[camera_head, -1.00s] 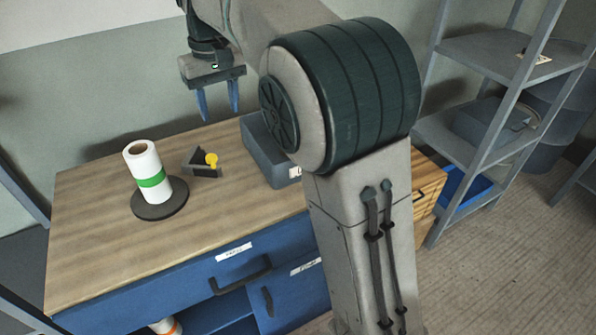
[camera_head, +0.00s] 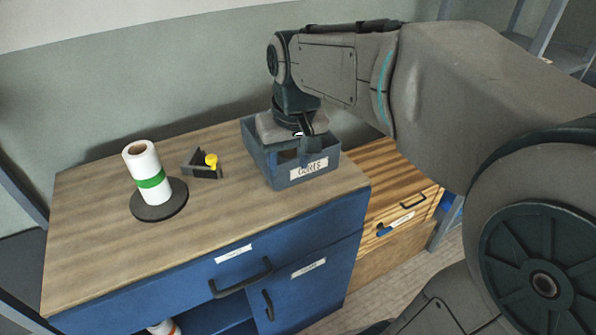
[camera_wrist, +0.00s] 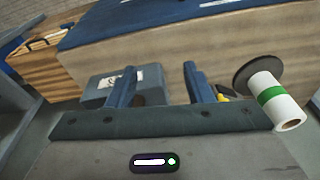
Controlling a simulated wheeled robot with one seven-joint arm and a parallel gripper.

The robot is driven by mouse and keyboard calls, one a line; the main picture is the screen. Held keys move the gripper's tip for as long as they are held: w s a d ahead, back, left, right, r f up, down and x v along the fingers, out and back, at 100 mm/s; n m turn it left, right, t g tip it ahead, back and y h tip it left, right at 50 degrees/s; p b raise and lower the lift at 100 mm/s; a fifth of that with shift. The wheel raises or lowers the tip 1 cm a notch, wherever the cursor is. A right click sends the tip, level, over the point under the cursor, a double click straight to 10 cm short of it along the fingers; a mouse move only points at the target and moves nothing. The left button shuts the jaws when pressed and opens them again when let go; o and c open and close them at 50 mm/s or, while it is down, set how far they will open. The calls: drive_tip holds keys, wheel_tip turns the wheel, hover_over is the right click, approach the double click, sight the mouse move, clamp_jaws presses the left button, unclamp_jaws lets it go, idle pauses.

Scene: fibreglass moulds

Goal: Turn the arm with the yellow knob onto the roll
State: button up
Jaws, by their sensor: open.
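The arm with the yellow knob (camera_head: 211,160) is a small dark bracket-like piece on the wooden top, just right of the roll. The white roll (camera_head: 141,159) with a green band stands upright on a round dark base (camera_head: 160,200). The arm and the roll are apart. My gripper (camera_head: 300,150) is over the grey bin, right of the knob; its fingers are mostly hidden there. In the wrist view my gripper (camera_wrist: 160,88) shows two blue fingers spread apart with nothing between them. The yellow knob is partly hidden behind the right finger, beside the roll (camera_wrist: 274,100).
A grey labelled bin (camera_head: 310,171) stands on the right of the blue cabinet's wooden top (camera_head: 110,240). A wooden drawer unit (camera_head: 400,215) is at the right of the cabinet. The front middle of the top is clear. A wall runs behind.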

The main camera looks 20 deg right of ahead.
drive_tip(key=shift+s+d+f, duration=0.3)
drive_tip(key=shift+s+f, duration=0.1)
drive_tip(key=shift+s, duration=0.2)
drive_tip(key=shift+s+d+f, duration=0.25)
drive_tip(key=shift+s+f, duration=0.15)
drive_tip(key=shift+s, duration=0.15)
